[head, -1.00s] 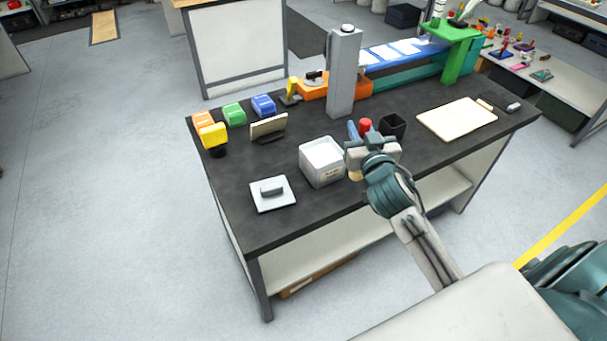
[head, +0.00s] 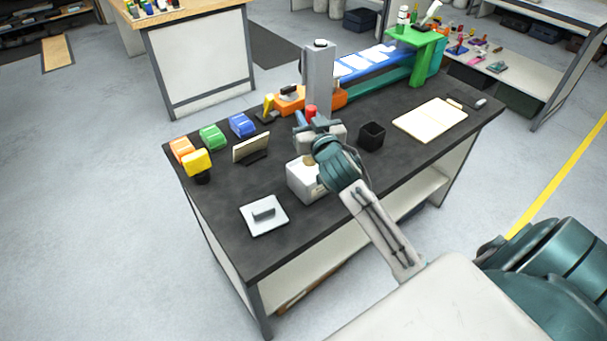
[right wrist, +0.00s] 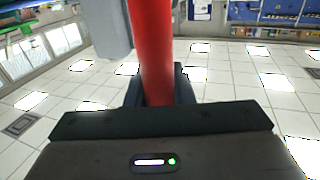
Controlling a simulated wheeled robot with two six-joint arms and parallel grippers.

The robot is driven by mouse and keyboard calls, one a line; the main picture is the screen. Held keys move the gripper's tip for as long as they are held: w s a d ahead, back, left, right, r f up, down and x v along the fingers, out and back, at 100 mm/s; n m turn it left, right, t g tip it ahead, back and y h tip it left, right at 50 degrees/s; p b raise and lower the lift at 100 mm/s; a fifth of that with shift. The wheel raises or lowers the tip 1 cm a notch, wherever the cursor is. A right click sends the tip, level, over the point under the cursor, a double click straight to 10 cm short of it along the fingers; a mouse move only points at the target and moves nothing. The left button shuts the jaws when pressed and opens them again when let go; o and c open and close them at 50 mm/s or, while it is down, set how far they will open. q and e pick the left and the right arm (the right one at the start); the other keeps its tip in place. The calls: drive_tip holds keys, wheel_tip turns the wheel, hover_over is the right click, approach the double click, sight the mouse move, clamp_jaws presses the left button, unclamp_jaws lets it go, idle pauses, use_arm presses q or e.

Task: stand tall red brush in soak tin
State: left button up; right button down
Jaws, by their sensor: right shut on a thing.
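My right gripper (head: 312,125) is shut on the tall red brush (head: 311,111) and holds it roughly upright. The red handle also stands between the dark fingers in the right wrist view (right wrist: 152,45). A pale grey box-shaped tin (head: 303,185), which looks like the soak tin, stands on the dark bench below the gripper. The brush's brown lower end (head: 309,161) shows over the tin's top, beneath my wrist. I cannot tell whether that end is above the rim or inside. My wrist hides part of the tin. My left gripper is not in view.
An open black cup (head: 371,136) stands right of the gripper. A grey post (head: 318,80) rises behind it. A white plate with a grey handle (head: 263,214) lies front left, and a small upright board (head: 251,147) stands left. A pale board (head: 430,120) lies at the right.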

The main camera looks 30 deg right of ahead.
hover_over(308, 161)
drive_tip(key=w+d, duration=0.2)
drive_tip(key=w, duration=0.1)
wheel_tip(308, 161, down, 5)
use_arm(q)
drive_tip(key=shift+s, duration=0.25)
use_arm(e)
wheel_tip(308, 161, down, 5)
drive_tip(key=shift+r, duration=0.15)
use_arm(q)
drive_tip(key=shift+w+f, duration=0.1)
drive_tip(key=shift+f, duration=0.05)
use_arm(e)
drive_tip(key=shift+b, duration=0.3)
drive_tip(key=c, duration=1.3)
unclamp_jaws()
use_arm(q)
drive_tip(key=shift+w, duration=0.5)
use_arm(e)
drive_tip(key=shift+o, duration=0.2)
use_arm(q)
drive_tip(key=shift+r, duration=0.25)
